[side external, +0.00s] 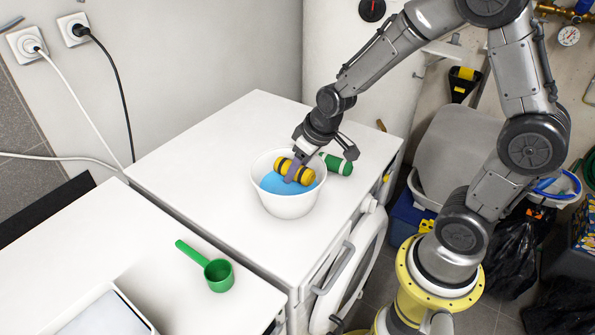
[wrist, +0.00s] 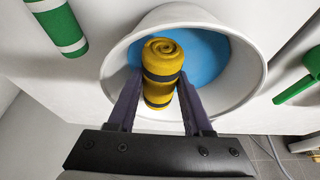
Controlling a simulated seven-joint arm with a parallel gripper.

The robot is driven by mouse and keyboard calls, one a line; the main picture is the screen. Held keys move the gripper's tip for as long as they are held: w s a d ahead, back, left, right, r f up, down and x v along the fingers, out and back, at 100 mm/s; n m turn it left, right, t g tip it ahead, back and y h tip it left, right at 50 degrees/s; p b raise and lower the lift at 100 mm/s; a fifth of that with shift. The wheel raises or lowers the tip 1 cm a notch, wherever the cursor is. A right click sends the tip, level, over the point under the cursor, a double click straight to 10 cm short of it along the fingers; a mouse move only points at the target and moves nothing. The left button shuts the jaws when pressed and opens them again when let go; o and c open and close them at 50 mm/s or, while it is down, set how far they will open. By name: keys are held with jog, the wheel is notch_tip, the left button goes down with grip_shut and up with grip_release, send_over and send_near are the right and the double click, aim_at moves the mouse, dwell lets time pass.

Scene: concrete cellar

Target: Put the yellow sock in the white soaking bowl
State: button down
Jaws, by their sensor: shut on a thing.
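The yellow sock (side external: 295,170) is rolled up and has dark bands. My gripper (side external: 298,172) is shut on it and holds it at the white soaking bowl (side external: 288,207), over the blue inside. In the wrist view the sock (wrist: 162,62) sits between my two fingers (wrist: 160,95), in front of the bowl's opening. The bowl (wrist: 245,85) shows its rim around the blue. I cannot tell whether the sock touches the blue surface. The bowl stands on the white machine top.
A green and white rolled sock (side external: 336,164) lies just right of the bowl. A green scoop (side external: 216,272) lies on the nearer white top, by a white tray (side external: 105,312) at the front edge. The white top left of the bowl is clear.

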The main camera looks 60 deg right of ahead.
jog(key=shift+f, duration=0.65)
jog(key=shift+f, duration=0.65)
jog(key=c, duration=0.6)
grip_release()
jog(key=shift+s+f, duration=0.1)
jog(key=shift+s, duration=0.05)
jog(key=w+v, duration=0.1)
jog(key=v, duration=1.2)
jog(key=s+a+r, duration=0.1)
jog(key=s+r, duration=0.1)
jog(key=s, duration=0.5)
jog(key=s+a+r+t, duration=0.1)
jog(key=s+r, duration=0.2)
jog(key=s, duration=0.5)
jog(key=shift+s+a+r, duration=0.25)
jog(key=shift+r, duration=0.05)
